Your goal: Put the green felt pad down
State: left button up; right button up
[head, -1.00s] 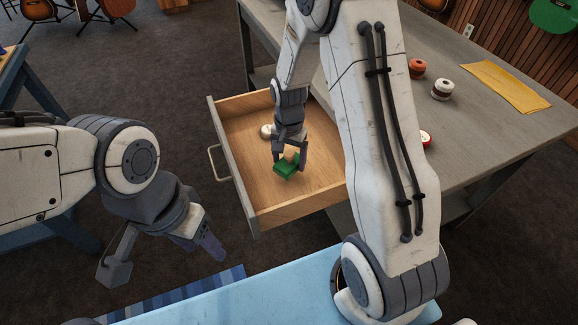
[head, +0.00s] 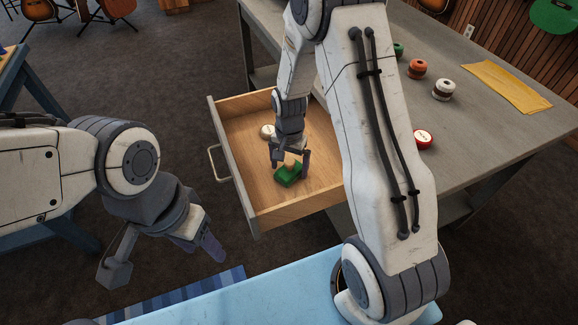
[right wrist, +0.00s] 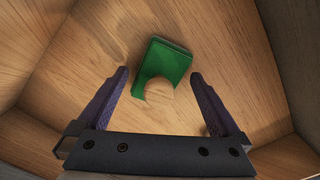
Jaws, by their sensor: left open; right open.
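The green felt pad (head: 287,177) with a round wooden knob lies on the floor of the open wooden drawer (head: 252,148). It also shows in the right wrist view (right wrist: 165,60), with its knob between and slightly ahead of the fingers. My right gripper (head: 290,167) is in the drawer right at the pad, its fingers (right wrist: 160,100) apart on either side of the knob with clear gaps. My left gripper (head: 165,262) is open and empty over the floor, left of the drawer.
A white round item (head: 268,131) lies farther back in the drawer. A light blue surface (head: 250,298) is in front. The drawer's walls enclose my right gripper.

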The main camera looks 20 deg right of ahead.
aim_at(289, 161)
notch_tip(289, 161, up, 12)
jog(key=shift+a+f+p, duration=0.1)
jog(key=shift+f+p, duration=0.1)
jog(key=shift+p, duration=0.6)
jog(key=s+a+r+n, duration=0.7)
jog(key=s+a+n, duration=0.1)
jog(key=s+a, duration=0.3)
jog(key=s+a+r+n+y, duration=0.1)
jog(key=s+a+n, duration=0.2)
jog(key=s+n, duration=0.5)
jog(key=s, duration=0.5)
jog(key=shift+r, duration=0.4)
